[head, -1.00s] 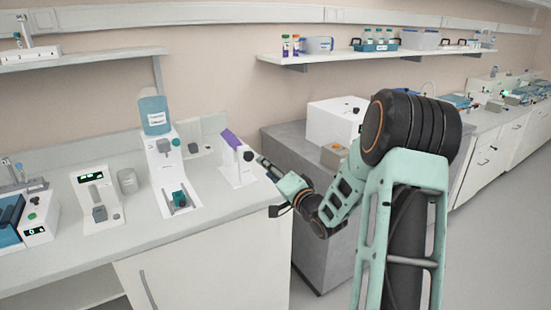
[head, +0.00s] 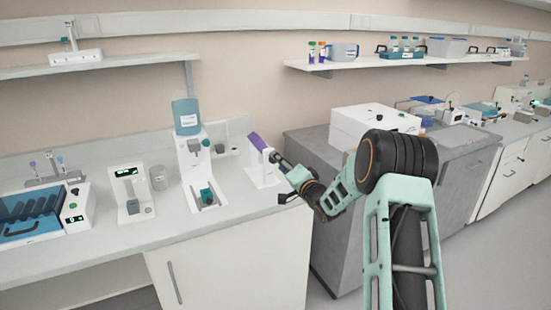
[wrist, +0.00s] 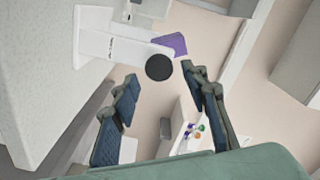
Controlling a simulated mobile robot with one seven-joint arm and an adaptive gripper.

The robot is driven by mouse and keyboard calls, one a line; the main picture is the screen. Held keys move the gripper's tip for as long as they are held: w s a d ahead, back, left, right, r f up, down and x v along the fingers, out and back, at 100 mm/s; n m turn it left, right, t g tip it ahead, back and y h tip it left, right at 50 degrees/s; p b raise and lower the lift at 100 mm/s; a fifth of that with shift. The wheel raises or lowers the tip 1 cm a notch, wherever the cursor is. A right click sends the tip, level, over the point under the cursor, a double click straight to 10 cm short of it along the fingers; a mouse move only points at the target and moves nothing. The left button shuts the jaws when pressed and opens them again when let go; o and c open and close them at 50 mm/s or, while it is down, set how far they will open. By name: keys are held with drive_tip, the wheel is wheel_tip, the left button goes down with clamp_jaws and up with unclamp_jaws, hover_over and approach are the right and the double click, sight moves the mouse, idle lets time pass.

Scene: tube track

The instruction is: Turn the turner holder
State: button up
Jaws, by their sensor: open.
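The turner holder (head: 263,172) is a white stand on the bench, with a purple tilted part (head: 257,141) at its top and a dark round knob on its right side. In the wrist view, the knob (wrist: 159,67) appears as a black disc between the fingertips, with the white stand (wrist: 110,42) to the upper left and the purple part (wrist: 170,44) behind it. My gripper (head: 278,160) is open and at the right side of the holder. Its fingers (wrist: 160,84) are spread on both sides of the knob; contact cannot be told.
A white device with a blue bottle (head: 187,115) stands left of the holder. Further left are a small white device (head: 130,190), a clear beaker (head: 158,177) and a blue rack (head: 30,215). A grey cabinet with a white box (head: 375,125) is behind my arm.

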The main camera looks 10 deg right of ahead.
drive_tip(key=shift+x, duration=2.15)
drive_tip(key=shift+c, duration=0.3)
drive_tip(key=c, duration=1)
